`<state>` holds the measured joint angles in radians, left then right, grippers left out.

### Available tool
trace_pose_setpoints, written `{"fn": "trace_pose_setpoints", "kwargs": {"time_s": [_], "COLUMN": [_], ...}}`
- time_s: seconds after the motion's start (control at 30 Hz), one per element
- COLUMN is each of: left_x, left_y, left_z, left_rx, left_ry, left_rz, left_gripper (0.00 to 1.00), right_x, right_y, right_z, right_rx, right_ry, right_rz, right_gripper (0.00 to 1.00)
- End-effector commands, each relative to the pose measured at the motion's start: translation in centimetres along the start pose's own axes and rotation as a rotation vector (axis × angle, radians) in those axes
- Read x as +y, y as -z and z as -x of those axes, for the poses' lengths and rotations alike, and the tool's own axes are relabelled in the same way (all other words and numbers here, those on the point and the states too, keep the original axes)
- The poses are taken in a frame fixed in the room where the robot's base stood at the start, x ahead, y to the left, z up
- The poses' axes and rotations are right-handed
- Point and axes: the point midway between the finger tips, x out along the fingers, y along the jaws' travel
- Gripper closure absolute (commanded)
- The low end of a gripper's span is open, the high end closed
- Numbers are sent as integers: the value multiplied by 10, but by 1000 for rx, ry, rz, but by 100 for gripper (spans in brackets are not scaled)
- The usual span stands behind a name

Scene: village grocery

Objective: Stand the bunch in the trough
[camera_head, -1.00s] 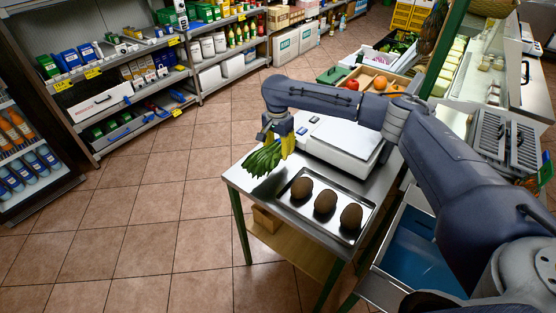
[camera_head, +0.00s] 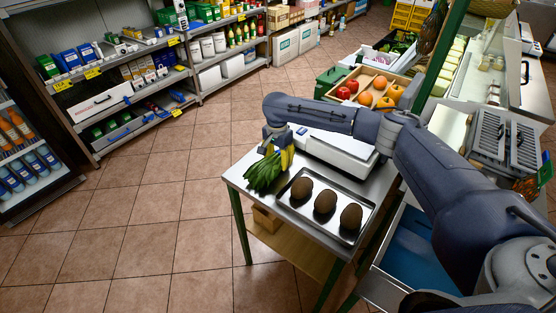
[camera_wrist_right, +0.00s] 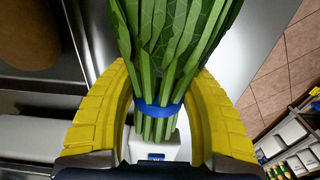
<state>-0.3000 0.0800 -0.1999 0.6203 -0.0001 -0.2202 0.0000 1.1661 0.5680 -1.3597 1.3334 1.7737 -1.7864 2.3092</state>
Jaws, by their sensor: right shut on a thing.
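The bunch (camera_head: 264,173) of long green leaves is at the left corner of the metal table. My right gripper (camera_head: 287,158) has yellow fingers and is shut on its stalk end. In the right wrist view the bunch (camera_wrist_right: 172,40) shows a blue band (camera_wrist_right: 158,110) around its stalks, between the fingers of the gripper (camera_wrist_right: 158,118). The leaves point away from the palm. I cannot tell whether the leaves touch the table. A metal trough with a blue inside (camera_head: 418,250) is at the lower right, partly hidden by my right arm. My left gripper is out of view.
On the table (camera_head: 262,205), a metal tray (camera_head: 302,213) holds three brown, round items. A white scale (camera_head: 335,150) stands behind it. A fruit crate (camera_head: 372,78) is farther back. Shelves line the left and back; the tiled floor left of the table is clear.

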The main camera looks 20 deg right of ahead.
Motion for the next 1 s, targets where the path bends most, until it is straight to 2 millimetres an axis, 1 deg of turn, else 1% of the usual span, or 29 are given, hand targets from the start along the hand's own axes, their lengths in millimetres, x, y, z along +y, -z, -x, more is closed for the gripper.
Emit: {"fn": "trace_pose_setpoints", "kwargs": {"time_s": [0.07, 0.1, 0.3, 0.53, 0.67, 0.77, 1.0], "left_x": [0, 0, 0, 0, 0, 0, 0], "left_y": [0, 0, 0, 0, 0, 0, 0], "left_z": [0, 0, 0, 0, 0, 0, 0], "left_rx": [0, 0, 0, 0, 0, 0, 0], "left_ry": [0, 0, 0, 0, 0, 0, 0], "left_rz": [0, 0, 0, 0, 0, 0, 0], "left_gripper": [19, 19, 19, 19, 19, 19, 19], "right_x": [0, 0, 0, 0, 0, 0, 0], "right_y": [0, 0, 0, 0, 0, 0, 1], "right_z": [-2, -3, -2, -2, 3, 13, 56], "right_rx": [0, 0, 0, 0, 1, 2, 2], "right_ry": [0, -1, -1, -1, 0, 1, 2], "right_rz": [0, -1, 0, 0, 1, 1, 1], "right_gripper": [96, 51, 28, 28, 28, 28, 28]}}
